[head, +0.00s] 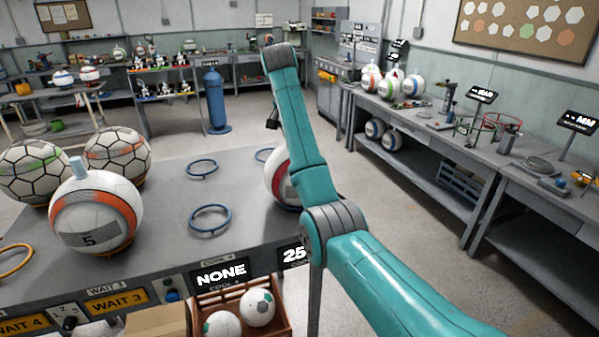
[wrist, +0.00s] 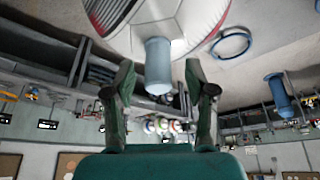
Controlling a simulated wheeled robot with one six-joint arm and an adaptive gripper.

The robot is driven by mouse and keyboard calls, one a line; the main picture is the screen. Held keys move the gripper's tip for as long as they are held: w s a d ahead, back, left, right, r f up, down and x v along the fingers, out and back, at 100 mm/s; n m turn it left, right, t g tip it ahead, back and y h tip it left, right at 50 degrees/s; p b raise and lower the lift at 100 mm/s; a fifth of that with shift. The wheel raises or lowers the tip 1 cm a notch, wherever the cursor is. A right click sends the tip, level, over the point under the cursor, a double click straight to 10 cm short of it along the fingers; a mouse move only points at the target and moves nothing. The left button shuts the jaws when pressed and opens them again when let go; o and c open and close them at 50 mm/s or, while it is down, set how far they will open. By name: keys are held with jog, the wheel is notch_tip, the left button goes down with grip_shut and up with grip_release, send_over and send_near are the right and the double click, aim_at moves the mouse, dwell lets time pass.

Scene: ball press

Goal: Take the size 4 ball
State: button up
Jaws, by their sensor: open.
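A white ball with a red band (head: 277,182) sits on the grey bench, partly hidden behind my arm in the head view. Its size number does not show. In the wrist view a white ball with a red band (wrist: 190,22) fills the top, with a blue-grey cylindrical stem (wrist: 158,66) pointing toward my gripper (wrist: 159,78). The fingers are spread on either side of the stem's end, with visible gaps. My gripper is mostly hidden in the head view. Another white ball, with an orange band and the number 5 (head: 88,239), stands at the bench's left with a similar stem.
Two patterned balls (head: 118,156) (head: 34,170) stand behind the 5 ball. Blue rings (head: 210,219) (head: 202,168) lie on the bench. A display reading NONE (head: 221,274) is on its front edge. A crate (head: 284,322) with balls is below. The floor at right is clear.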

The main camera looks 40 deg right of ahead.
jog(key=shift+d, duration=0.1)
grip_shut()
jog(key=shift+r, duration=0.1)
dwell(0.3)
